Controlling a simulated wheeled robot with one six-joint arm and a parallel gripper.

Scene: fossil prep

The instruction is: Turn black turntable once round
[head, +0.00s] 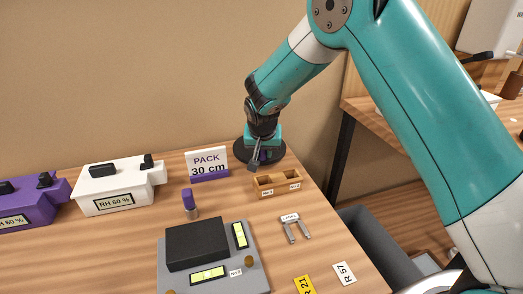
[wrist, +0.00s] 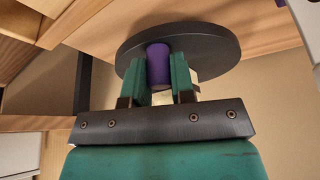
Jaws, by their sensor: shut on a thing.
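The black turntable (head: 276,150) is a round flat disc at the back right of the table, by the wall side. It also shows in the wrist view (wrist: 215,40), where its disc fills the upper middle. A purple upright peg (wrist: 158,62) stands on the disc off its middle. My gripper (wrist: 160,74) is shut on this peg, one teal finger on each side. In the head view my gripper (head: 258,158) comes down over the disc and hides much of it and most of the peg.
A PACK 30 cm sign (head: 207,160) stands just left of the turntable. A small wooden two-part box (head: 277,184) is close in front. A purple-capped vial (head: 190,203) and a grey device (head: 210,260) stand nearer. White (head: 120,190) and purple cases are left.

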